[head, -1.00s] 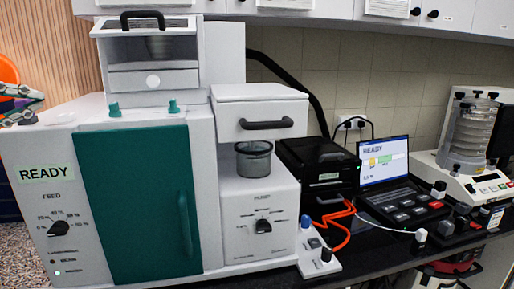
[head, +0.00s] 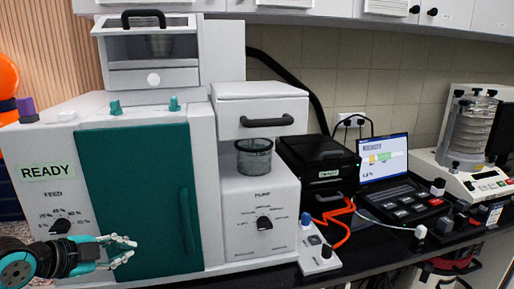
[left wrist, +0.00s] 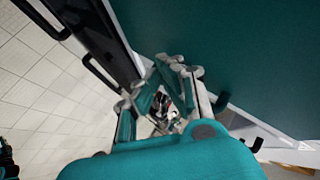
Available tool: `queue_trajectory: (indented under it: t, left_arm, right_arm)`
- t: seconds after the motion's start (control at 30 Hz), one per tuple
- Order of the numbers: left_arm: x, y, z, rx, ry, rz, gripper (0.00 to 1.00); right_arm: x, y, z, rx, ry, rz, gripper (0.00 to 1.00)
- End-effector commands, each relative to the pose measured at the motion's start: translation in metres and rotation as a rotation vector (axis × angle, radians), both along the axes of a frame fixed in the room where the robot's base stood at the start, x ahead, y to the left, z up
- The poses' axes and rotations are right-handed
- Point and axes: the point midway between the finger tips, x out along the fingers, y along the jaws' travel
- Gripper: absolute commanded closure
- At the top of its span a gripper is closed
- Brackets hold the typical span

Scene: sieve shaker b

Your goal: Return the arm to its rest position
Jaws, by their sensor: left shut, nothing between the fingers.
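My left gripper (head: 128,250) is teal and grey and sits low at the left in the head view. Its fingers point right, in front of the lower part of the large white machine (head: 225,60) with a green door (head: 135,200). It is shut and holds nothing. In the left wrist view its fingers (left wrist: 168,65) show in front of a dark green surface, with pale floor tiles on the left. My right gripper is not in view.
The READY panel's feed knob (head: 61,227) is just above my left arm. A grey cup (head: 254,158) stands on the pump unit. A black box (head: 318,165), a laptop (head: 383,157) and a sieve shaker (head: 473,130) stand on the black counter to the right.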

Motion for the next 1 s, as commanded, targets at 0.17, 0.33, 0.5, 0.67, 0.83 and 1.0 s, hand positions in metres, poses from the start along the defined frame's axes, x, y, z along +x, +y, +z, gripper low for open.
queue_trajectory:
  t: [0.17, 0.33, 0.5, 0.67, 0.83, 1.0]
  left_arm:
    - [-0.057, -0.042, -0.127, -0.114, 0.287, 0.191, 1.00]
    - [-0.127, -0.067, -0.203, -0.209, 0.502, 0.442, 1.00]
    - [-0.185, -0.079, -0.240, -0.278, 0.636, 0.666, 1.00]
    - [-0.233, -0.085, -0.259, -0.327, 0.727, 0.862, 1.00]
    - [-0.279, -0.087, -0.269, -0.367, 0.798, 1.068, 1.00]
    - [-0.274, -0.087, -0.304, -0.359, 0.814, 1.102, 1.00]
  right_arm:
    - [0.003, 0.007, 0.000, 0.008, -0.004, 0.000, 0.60]
    - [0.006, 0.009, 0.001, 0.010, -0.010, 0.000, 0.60]
    - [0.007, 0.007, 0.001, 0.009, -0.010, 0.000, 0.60]
    - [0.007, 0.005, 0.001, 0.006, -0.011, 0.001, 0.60]
    - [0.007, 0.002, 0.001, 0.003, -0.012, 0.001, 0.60]
    - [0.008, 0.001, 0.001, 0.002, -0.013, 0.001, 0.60]
